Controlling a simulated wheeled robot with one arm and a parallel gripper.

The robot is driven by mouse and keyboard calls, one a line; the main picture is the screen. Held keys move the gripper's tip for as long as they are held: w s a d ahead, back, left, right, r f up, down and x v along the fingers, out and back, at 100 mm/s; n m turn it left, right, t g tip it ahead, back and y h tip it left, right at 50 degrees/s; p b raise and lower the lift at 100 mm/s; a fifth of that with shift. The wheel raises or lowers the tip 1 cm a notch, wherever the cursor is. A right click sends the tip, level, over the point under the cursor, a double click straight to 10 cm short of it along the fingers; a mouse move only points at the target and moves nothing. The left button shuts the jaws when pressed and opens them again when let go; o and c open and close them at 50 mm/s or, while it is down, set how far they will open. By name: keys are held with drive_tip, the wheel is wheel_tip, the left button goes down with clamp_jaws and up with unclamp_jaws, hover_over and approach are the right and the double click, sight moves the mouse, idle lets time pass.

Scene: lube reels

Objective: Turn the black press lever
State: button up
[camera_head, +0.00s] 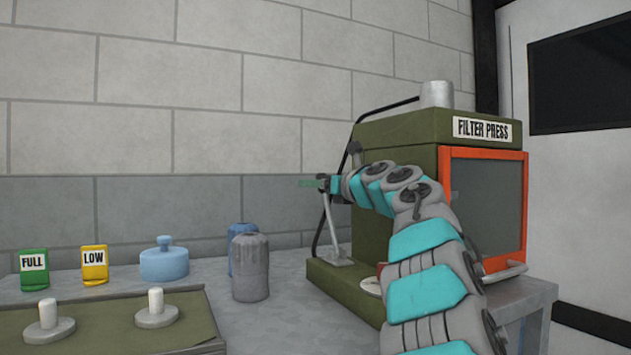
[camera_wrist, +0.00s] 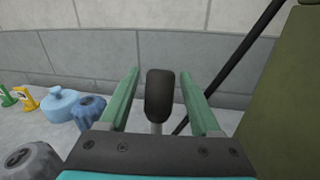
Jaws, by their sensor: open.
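The filter press (camera_head: 400,135) is a green machine with an orange-framed door, right of centre in the head view. A grey lever rod (camera_head: 333,232) rises from its base on the left side. The lever's black grip (camera_wrist: 159,97) stands upright between my gripper's two green fingers (camera_wrist: 160,73) in the wrist view, with a visible gap on each side. My gripper (camera_head: 309,184) is open, near the top of the rod in the head view. There the black grip is hard to make out behind my gripper.
A thin black bar (camera_head: 322,225) runs behind the lever. Blue-grey knobbed containers (camera_head: 250,268), a round blue lidded pot (camera_head: 164,262), and yellow LOW (camera_head: 95,266) and green FULL (camera_head: 33,272) containers stand on the left. A green tray with white pegs (camera_head: 105,342) lies in front.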

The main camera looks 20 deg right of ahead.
drive_tip(key=shift+w+a, duration=0.1)
drive_tip(key=shift+w, duration=0.2)
drive_tip(key=shift+c, duration=0.2)
clamp_jaws()
idle(1.1)
